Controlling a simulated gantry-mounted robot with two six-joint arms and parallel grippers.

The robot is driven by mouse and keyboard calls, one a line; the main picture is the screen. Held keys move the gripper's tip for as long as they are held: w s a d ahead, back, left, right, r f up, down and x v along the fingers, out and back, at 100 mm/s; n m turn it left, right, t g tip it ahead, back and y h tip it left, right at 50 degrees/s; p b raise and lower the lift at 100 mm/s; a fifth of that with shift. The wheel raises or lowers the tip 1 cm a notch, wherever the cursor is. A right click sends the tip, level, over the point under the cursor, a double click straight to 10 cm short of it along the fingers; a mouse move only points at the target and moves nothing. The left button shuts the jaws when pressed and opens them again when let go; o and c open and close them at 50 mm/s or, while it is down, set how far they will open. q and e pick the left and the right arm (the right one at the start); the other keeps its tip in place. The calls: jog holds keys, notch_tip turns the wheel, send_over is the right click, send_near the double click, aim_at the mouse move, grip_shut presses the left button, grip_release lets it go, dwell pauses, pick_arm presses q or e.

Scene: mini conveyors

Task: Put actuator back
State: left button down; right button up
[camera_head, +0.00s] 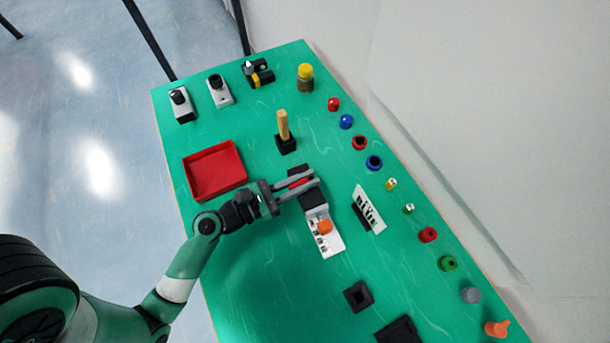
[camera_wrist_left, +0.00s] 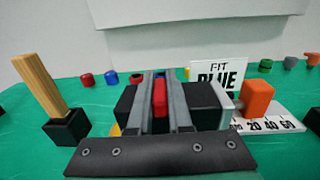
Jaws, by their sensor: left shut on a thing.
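My left gripper (camera_head: 314,178) is over the middle of the green table, with its fingers closed on a red piece (camera_head: 298,183). In the left wrist view the red piece (camera_wrist_left: 160,92) sits between the two fingers. A black block (camera_head: 313,196) shows on both sides of the fingers; whether the red piece is part of it is unclear. A white plate (camera_head: 334,243) with an orange knob (camera_head: 324,227) and scale numbers lies beside the block. No label marks which part is the actuator. My right gripper is not in view.
A red tray (camera_head: 188,177) is left of the gripper. A wooden peg (camera_head: 283,124) stands in a black base behind it. A sign reading "FIT BLUE" (camera_head: 368,208) stands at right. Several coloured caps line the table's right edge. A black socket (camera_head: 359,295) lies nearer the front.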

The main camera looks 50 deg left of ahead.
pick_arm(q)
notch_tip(320, 180, down, 3)
jog(key=shift+f+b, duration=0.1)
jog(key=shift+b, duration=0.65)
jog(key=shift+r, duration=0.25)
jog(key=shift+f, duration=0.2)
jog(key=c, duration=0.8)
grip_release()
jog(key=shift+c, duration=0.2)
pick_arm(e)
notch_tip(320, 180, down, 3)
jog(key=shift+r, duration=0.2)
